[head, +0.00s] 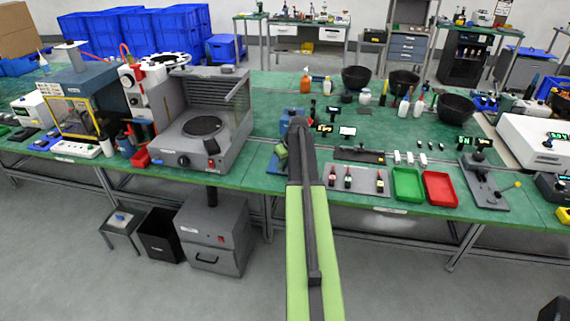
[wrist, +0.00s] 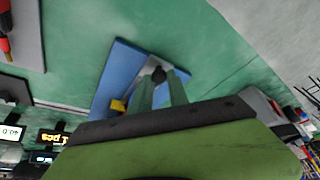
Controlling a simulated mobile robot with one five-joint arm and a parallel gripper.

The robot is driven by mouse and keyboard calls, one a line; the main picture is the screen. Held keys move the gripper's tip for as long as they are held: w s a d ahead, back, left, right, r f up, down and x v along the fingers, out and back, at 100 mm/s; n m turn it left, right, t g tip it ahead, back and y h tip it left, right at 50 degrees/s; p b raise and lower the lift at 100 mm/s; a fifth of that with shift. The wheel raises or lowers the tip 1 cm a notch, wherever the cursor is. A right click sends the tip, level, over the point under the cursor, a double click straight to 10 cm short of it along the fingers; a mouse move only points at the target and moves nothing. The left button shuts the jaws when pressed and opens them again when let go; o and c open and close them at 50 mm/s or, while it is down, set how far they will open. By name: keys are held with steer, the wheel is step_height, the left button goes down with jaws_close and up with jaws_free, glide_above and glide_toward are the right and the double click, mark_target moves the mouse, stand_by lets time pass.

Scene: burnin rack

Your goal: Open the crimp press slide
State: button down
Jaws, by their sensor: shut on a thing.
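In the wrist view, the two greenish fingers of my gripper (wrist: 162,80) are closed around a small dark knob (wrist: 158,73). The knob stands over a blue plate-like body (wrist: 122,66), which I take to be the crimp press, with a small yellow part (wrist: 118,105) at its edge. In the head view, a blue part (head: 289,122) shows just left of my arm's end. My arm hides the rest there, including the fingertips and knob. How far the slide is open cannot be told.
Right of my arm, a grey tray (head: 357,190) holds several red-and-dark tools. A green bin (head: 407,185) and a red bin (head: 440,188) stand beside it. Left is a large grey machine (head: 205,140). Small lit displays (head: 347,131) stand behind my arm's end.

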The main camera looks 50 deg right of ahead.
steer(key=shift+a, duration=0.1)
steer(key=s+a, duration=0.2)
steer(key=a, duration=0.1)
steer(key=s+a, duration=0.1)
steer(key=a, duration=0.1)
steer(key=shift+s, duration=0.1)
steer(key=c, duration=1.3)
jaws_free()
steer(key=shift+d, duration=0.1)
steer(key=shift+r, duration=0.1)
steer(key=p+v, duration=1.6)
steer(key=v, duration=0.1)
steer(key=shift+s, duration=0.1)
